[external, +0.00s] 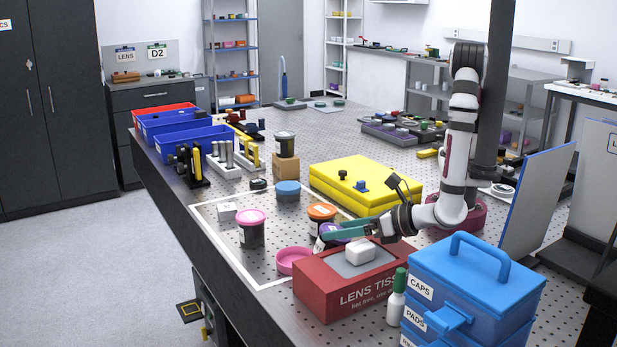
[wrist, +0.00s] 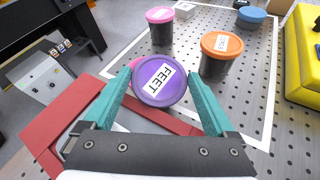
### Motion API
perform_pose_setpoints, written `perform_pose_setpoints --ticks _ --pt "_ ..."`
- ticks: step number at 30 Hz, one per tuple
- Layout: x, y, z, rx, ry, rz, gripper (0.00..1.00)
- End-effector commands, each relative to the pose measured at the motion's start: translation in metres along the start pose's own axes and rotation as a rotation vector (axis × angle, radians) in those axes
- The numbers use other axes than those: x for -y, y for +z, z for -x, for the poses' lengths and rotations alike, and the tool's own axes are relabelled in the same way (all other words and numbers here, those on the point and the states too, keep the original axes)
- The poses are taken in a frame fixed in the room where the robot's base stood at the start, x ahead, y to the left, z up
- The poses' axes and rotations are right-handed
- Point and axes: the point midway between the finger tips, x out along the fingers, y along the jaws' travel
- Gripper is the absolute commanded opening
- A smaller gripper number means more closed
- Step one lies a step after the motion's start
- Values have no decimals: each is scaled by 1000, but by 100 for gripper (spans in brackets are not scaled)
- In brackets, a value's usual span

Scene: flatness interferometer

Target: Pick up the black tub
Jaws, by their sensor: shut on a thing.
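My gripper (wrist: 160,76) has its teal fingers on either side of a tub with a purple lid (wrist: 162,70) marked FEET. It is shut on this tub. In the external view, the fingers (external: 345,230) partly hide the purple lid and the tub stands behind the tissue box; whether its base touches the table is hidden. A tub with a black lid (external: 285,145) stands upright on a small cardboard box (external: 286,169), farther back and apart from my gripper. A flat black lid or disc (external: 258,184) lies near that box.
Orange-lidded (external: 322,212), pink-lidded (external: 250,229) and blue-lidded (external: 288,191) tubs stand nearby. A pink ring or lid (external: 293,262) lies in front. A red lens tissue box (external: 345,288), blue cases (external: 470,290) and a yellow case (external: 366,187) crowd my gripper.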

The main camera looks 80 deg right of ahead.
Motion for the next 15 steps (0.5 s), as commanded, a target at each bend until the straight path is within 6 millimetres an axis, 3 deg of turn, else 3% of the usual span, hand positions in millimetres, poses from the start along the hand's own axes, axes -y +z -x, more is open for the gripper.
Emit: perform_pose_setpoints --ticks 8,15 --pt "-2 7 3 0 1 -3 16" --pt "-3 45 14 0 -1 -2 16"
